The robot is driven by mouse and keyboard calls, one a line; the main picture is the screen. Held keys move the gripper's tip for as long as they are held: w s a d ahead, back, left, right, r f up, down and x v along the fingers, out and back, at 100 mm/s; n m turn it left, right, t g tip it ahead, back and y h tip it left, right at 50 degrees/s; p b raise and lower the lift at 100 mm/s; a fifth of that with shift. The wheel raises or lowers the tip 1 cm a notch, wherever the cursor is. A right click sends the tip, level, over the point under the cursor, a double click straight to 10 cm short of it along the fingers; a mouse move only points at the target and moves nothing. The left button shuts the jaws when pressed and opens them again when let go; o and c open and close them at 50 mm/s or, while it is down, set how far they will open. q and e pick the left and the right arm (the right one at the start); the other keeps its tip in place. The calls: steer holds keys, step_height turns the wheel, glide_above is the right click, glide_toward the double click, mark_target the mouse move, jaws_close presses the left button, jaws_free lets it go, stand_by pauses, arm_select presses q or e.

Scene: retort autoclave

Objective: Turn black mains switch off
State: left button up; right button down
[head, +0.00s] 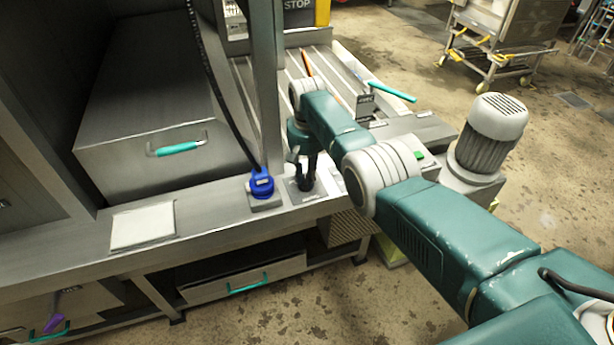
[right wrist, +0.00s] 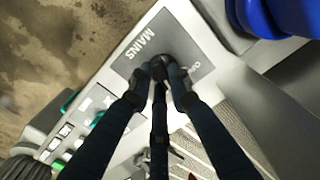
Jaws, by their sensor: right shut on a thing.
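The grey mains plate (right wrist: 140,46), lettered MAINS, shows in the right wrist view. The black mains switch (right wrist: 158,60) sits on it, mostly hidden by my fingers. My right gripper (right wrist: 160,78) is shut on the switch, its dark fingers closed around it. In the head view my right gripper (head: 303,172) reaches down onto the plate (head: 296,196) on the steel ledge, and the switch is largely covered. The switch's exact angle cannot be told. My left gripper is not in view.
A blue connector or knob (head: 262,184) with a black cable stands just left of the plate. A steel post (head: 268,90) rises close behind. A steel box with a teal handle (head: 177,148) is at left; a motor (head: 489,134) stands at right.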

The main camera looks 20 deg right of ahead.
mark_target(306, 179)
steer(key=n, duration=0.6)
steer(key=shift+w+n+b, duration=0.15)
steer(key=shift+n+b, duration=0.15)
steer(key=shift+b, duration=0.1)
steer(key=n, duration=0.5)
steer(key=shift+w+b, duration=0.15)
steer(key=shift+b, duration=0.2)
steer(key=shift+a+n, duration=0.1)
steer(key=shift+n, duration=0.3)
steer(key=c, duration=1.6)
jaws_free()
steer(key=shift+r, duration=0.1)
step_height(306, 179, up, 12)
steer(key=shift+f, duration=0.1)
